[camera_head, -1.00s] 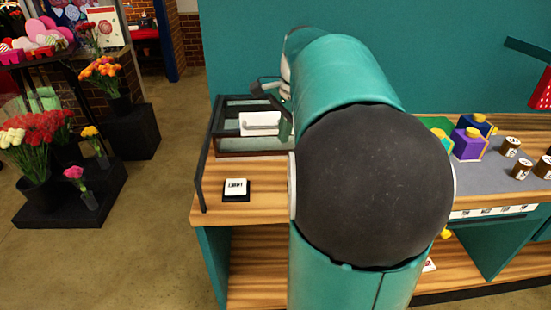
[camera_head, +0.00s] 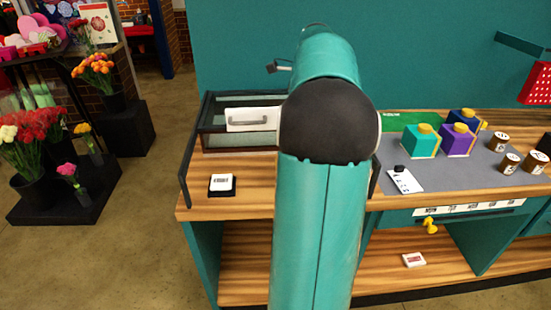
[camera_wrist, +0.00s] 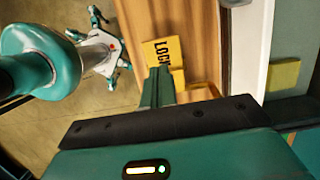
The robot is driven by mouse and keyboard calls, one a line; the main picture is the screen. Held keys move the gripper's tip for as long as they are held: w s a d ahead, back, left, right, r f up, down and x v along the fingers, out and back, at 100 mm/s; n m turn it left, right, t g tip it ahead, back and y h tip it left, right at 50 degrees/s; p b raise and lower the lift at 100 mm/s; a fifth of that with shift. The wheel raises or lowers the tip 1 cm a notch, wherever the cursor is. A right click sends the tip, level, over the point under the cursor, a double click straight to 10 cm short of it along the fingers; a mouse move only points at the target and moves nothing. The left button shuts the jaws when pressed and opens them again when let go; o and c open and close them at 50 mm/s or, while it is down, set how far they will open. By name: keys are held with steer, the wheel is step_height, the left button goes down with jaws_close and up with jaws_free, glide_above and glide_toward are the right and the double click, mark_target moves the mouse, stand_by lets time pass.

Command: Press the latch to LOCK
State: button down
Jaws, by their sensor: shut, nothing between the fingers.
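A yellow plate with the black word LOCK (camera_wrist: 174,55) shows in the wrist view beside the wooden surface. The green fingers of my gripper (camera_wrist: 158,88) are shut and empty, and overlap the plate's lower part in the picture. I cannot tell whether they touch it. I cannot make out a separate latch there. In the head view my arm hides the gripper and the plate. A yellow knob (camera_head: 430,225) sticks out of the bench front right of my arm; I cannot tell whether it is the latch.
A glass-sided case (camera_head: 211,112) with a white handled panel (camera_head: 252,118) stands left of my arm. A small black-and-white block (camera_head: 222,185) lies in front of it. Coloured boxes (camera_head: 458,139) and brown jars (camera_head: 509,163) stand at right. Flower buckets (camera_head: 38,188) are far left.

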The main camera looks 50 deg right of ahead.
steer(key=x, duration=1.4)
steer(key=shift+s, duration=0.1)
steer(key=shift+w+a+f+g+h, duration=0.3)
steer(key=shift+f+g+h, duration=0.1)
steer(key=shift+g, duration=0.1)
steer(key=shift+w+a+f+g+h, duration=0.15)
steer(key=shift+w+f+g+h, duration=0.1)
steer(key=shift+f+g+h, duration=0.2)
steer(key=shift+w+a+f+g+h, duration=0.15)
steer(key=shift+f+g+h, duration=0.4)
steer(key=shift+f+g, duration=0.15)
steer(key=shift+f, duration=0.15)
steer(key=shift+a+f, duration=0.1)
steer(key=shift+f, duration=0.4)
steer(key=shift+f, duration=0.1)
